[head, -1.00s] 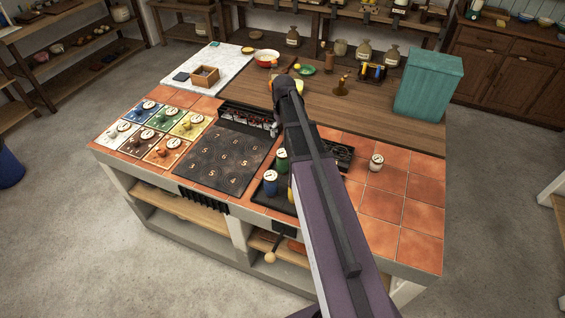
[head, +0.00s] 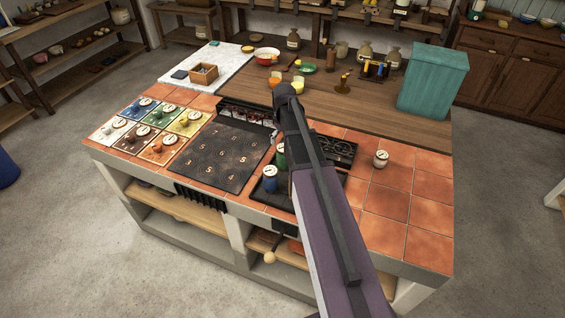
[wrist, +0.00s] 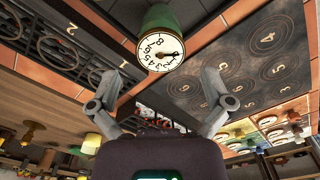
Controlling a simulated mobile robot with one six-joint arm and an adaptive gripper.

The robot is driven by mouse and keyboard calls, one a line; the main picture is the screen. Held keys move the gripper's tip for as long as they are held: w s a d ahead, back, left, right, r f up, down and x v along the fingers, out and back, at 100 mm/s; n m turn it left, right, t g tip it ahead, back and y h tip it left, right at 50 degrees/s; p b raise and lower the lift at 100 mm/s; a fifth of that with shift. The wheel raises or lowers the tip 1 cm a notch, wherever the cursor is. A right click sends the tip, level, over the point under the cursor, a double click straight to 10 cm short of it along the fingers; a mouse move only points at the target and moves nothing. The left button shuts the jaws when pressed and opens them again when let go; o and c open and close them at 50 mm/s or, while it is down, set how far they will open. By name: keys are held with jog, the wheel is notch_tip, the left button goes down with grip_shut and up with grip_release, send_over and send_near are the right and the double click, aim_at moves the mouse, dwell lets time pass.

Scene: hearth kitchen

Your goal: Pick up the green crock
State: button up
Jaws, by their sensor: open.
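My gripper (wrist: 160,78) is open, with one finger on each side of the picture. The lid appears between and slightly beyond the fingertips, with nothing held. Whether a finger touches the crock cannot be told. My gripper's fingers are hidden in the head view.
A black numbered slab (head: 222,155) lies to the left, with coloured cards (head: 130,145) bearing small crocks beyond. A pale crock (head: 380,158) and a teal box (head: 432,82) stand right. Tiles at right are mostly clear.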

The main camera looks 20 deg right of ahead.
aim_at(283, 147)
jog(key=shift+f+b, duration=0.55)
jog(key=shift+f, duration=0.3)
jog(key=shift+w+f+b, duration=0.2)
jog(key=shift+f+b, duration=2.4)
jog(key=shift+c, duration=0.2)
jog(key=c, duration=1.2)
jog(key=shift+o, duration=0.2)
jog(key=shift+r, duration=0.1)
notch_tip(283, 147, up, 10)
jog(key=p, duration=1)
